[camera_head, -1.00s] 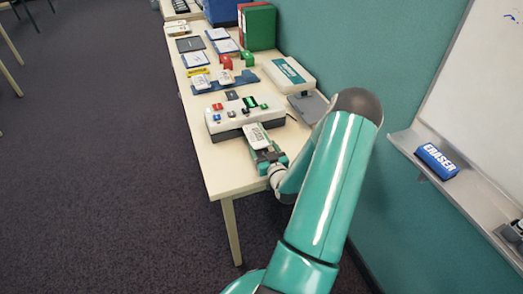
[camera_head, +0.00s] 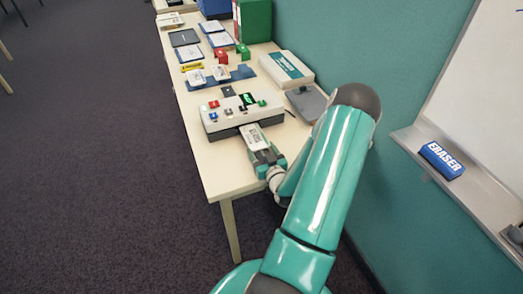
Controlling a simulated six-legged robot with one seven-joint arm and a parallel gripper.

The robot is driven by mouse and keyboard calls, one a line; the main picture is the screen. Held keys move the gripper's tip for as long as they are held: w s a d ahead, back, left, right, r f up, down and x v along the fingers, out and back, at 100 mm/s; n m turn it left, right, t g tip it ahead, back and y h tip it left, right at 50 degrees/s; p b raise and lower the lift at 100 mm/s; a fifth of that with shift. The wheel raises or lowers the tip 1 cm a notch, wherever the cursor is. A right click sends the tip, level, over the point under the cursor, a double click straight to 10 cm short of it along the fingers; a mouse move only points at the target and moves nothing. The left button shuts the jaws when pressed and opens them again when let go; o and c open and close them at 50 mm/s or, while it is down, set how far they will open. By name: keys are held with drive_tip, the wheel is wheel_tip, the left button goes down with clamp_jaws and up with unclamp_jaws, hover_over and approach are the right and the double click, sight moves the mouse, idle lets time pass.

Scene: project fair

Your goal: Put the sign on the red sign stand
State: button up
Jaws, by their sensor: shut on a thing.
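My gripper (camera_head: 265,155) is shut on a small white sign with dark print (camera_head: 254,136), at the near end of the table. The sign is close to the front edge of a white button box; I cannot tell if they touch. A small red stand (camera_head: 220,57), which looks like the red sign stand, is on the table farther back, beyond the button box and away from my gripper. A similar green stand (camera_head: 243,52) is just to its right. Nothing is seen on the red stand.
The white button box (camera_head: 235,112) lies between my gripper and the stands. A blue tray (camera_head: 236,77) with white cards (camera_head: 196,78) is behind it. A white case (camera_head: 286,69) and grey plate (camera_head: 308,103) are at right, near the teal wall. The near table corner (camera_head: 215,175) is bare.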

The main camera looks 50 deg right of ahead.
drive_tip(key=shift+f, duration=0.15)
drive_tip(key=o, duration=1.1)
drive_tip(key=shift+c, duration=0.2)
drive_tip(key=shift+s+a, duration=0.1)
drive_tip(key=shift+s, duration=0.05)
